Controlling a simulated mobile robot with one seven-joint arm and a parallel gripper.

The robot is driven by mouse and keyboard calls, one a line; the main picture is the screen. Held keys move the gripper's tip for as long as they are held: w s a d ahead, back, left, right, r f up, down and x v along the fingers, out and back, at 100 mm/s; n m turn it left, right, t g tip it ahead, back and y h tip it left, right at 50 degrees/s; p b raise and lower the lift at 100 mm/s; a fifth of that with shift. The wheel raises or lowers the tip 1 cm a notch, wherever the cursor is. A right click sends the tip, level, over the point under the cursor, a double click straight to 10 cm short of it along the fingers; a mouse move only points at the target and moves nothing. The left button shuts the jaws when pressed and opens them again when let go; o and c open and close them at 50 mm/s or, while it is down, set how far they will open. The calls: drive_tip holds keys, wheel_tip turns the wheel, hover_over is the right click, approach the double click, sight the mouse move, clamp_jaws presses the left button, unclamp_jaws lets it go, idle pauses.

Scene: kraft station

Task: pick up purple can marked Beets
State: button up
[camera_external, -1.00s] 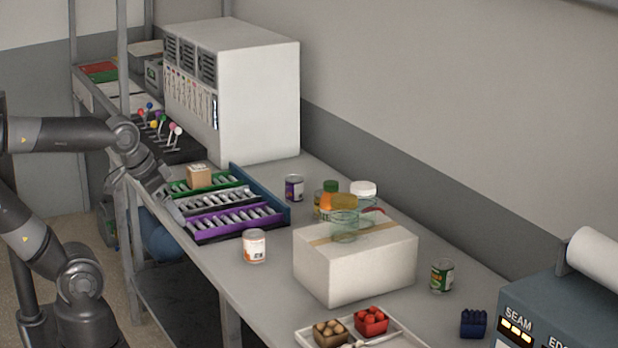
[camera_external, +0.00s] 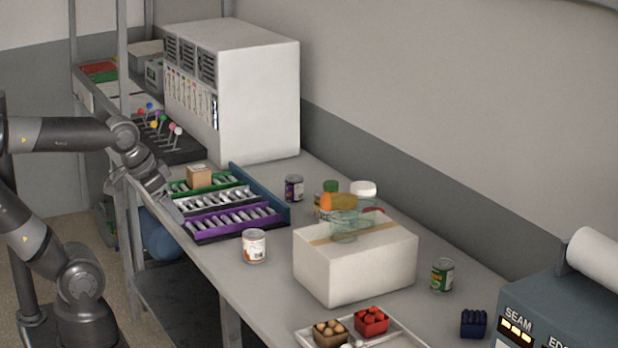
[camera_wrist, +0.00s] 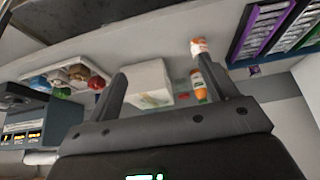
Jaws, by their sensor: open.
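The purple can (camera_external: 294,188) stands upright on the bench behind the roller racks, near the white cabinet. In the wrist view a small purple patch (camera_wrist: 254,70) beside the racks may be this can, but it is too small to tell. My gripper (camera_external: 176,212) is at the left edge of the bench beside the racks, apart from the can. In the wrist view its two fingers (camera_wrist: 166,80) are spread with nothing between them touching. The can's lettering is not readable.
Roller racks (camera_external: 238,222) lie between my gripper and the purple can, with a small carton (camera_external: 199,177) on them. A white-orange can (camera_external: 254,246), a white box (camera_external: 350,268), jars (camera_external: 362,190) and a green can (camera_external: 442,275) stand to the right. Bare bench surrounds the purple can.

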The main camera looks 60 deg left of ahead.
drive_tip(key=w+a+r, duration=0.2)
drive_tip(key=w+r, duration=0.1)
drive_tip(key=w, duration=0.5)
drive_tip(key=w+a+r, duration=0.3)
drive_tip(key=w+r, duration=0.1)
drive_tip(key=w, duration=0.3)
drive_tip(key=g, duration=0.1)
hover_over(294, 187)
drive_tip(key=s+a, duration=0.2)
drive_tip(key=s, duration=0.1)
wheel_tip(294, 187, down, 18)
drive_tip(key=shift+n, duration=0.3)
drive_tip(key=x, duration=0.4)
drive_tip(key=shift+a+f, duration=0.1)
drive_tip(key=shift+a, duration=0.1)
drive_tip(key=x, duration=0.5)
drive_tip(key=shift+w+f, duration=0.2)
drive_tip(key=shift+w, duration=0.2)
